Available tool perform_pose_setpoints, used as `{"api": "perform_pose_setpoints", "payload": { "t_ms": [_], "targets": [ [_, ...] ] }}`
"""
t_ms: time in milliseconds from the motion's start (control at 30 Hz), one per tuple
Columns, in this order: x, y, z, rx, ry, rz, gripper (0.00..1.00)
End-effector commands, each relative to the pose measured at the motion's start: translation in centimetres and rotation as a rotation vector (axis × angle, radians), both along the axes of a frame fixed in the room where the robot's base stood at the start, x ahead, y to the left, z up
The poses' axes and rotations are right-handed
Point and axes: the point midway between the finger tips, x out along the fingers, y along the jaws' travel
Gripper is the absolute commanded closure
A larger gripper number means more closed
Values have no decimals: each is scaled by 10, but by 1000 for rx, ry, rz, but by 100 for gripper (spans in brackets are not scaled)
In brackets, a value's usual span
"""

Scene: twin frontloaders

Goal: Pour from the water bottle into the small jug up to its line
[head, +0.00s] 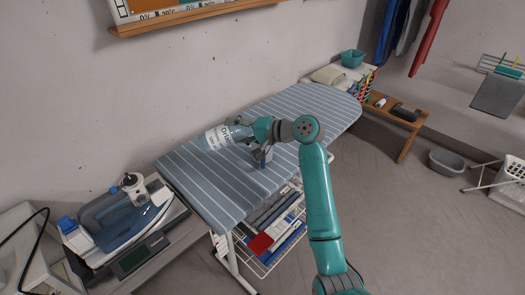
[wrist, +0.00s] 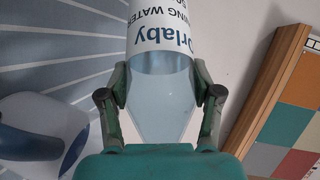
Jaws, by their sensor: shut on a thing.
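The water bottle (head: 217,138) is clear with a white lettered label. It is tilted well over above the ironing board, reaching left from my gripper (head: 247,131). In the wrist view, the bottle's label (wrist: 163,25) reads upside down. My gripper (wrist: 165,98) is shut on the bottle's clear part, a finger on each side. A small blue-grey object (head: 262,156) below my gripper may be the small jug, largely hidden. A white and blue rounded object (wrist: 45,140) at the wrist view's lower left may be the same thing. No fill line or water level is readable.
The striped ironing board (head: 205,190) has bare room at its left end and right half. A blue and white iron (head: 120,208) stands at the left. A wooden bench (head: 408,126) and a grey basin (head: 447,163) are at the right.

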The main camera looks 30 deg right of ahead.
Motion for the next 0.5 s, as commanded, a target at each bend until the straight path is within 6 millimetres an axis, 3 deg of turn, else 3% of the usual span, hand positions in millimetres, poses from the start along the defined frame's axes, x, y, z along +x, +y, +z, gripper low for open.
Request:
{"api": "perform_pose_setpoints", "payload": {
  "t_ms": [500],
  "targets": [
    [2, 7, 7, -103, 28, 2, 91]
  ]
}}
